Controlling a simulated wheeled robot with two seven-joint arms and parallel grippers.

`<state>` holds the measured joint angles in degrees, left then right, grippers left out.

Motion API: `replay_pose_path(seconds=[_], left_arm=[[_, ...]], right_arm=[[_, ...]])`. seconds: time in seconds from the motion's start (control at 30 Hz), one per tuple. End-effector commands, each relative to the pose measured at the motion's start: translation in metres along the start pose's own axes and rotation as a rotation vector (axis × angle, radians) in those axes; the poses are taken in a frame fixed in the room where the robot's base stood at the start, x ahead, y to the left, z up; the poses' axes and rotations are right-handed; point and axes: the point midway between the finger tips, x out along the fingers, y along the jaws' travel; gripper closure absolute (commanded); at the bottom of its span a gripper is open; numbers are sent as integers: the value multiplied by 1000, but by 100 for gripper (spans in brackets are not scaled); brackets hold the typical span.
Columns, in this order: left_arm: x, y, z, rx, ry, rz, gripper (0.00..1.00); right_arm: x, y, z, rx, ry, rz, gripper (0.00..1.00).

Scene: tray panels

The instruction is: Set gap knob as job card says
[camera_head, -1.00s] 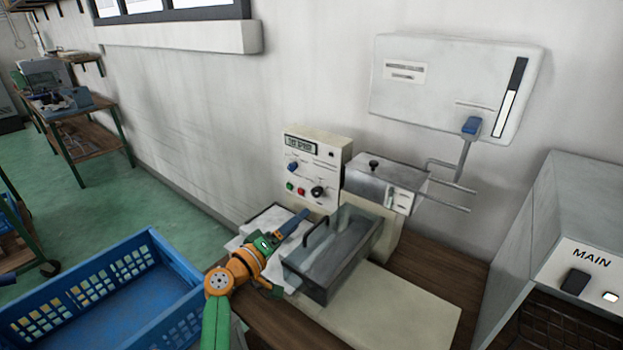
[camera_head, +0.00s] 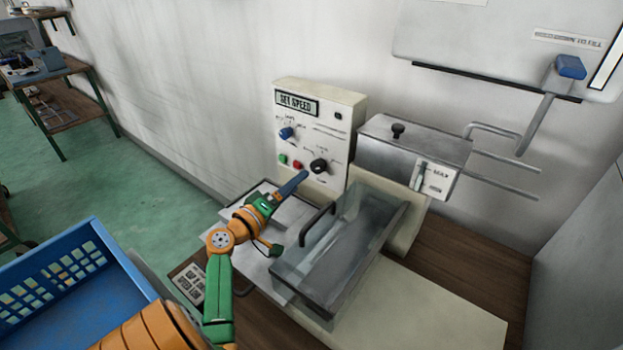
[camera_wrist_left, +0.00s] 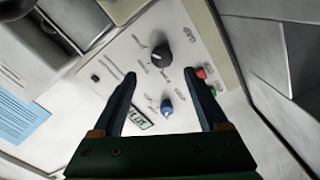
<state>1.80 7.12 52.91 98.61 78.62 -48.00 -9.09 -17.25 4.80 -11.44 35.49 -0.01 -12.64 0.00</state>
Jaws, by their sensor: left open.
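The cream control panel (camera_head: 330,113) stands against the wall, and its display (camera_head: 297,104) appears to read "SET SPEED". It carries a blue knob (camera_head: 286,133) at upper left and a black knob (camera_head: 319,166) at lower right. My left gripper (camera_head: 302,178) is open just in front of the panel's lower part. In the left wrist view, the black knob (camera_wrist_left: 160,56) lies just beyond the fingertips (camera_wrist_left: 160,76), and the blue knob (camera_wrist_left: 167,106) appears between the fingers. Neither is held. My right gripper is out of view.
Green (camera_head: 283,159) and red (camera_head: 297,165) buttons sit left of the black knob. A clear-covered box (camera_head: 340,245) with a handle stands close right of my left gripper. A blue crate (camera_head: 80,290) is at lower left. A blue lined sheet (camera_wrist_left: 22,118) shows in the wrist view.

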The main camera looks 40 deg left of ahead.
Motion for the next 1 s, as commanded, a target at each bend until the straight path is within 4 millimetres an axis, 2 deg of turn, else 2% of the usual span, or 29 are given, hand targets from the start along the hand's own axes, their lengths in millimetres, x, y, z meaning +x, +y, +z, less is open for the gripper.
replay_pose_path(seconds=[0.07,0.3,0.4,0.7,0.9,1.0], left_arm=[[6,-2,1,-2,1,1,24],[53,2,-1,-3,0,3,24],[65,0,0,-1,1,1,24],[71,-1,0,1,0,0,24],[71,-1,0,0,0,0,78],[71,-1,0,0,0,0,100]], right_arm=[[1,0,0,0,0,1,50],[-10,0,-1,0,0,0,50],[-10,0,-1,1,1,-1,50],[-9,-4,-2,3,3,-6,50],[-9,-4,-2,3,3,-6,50],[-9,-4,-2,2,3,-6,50]])
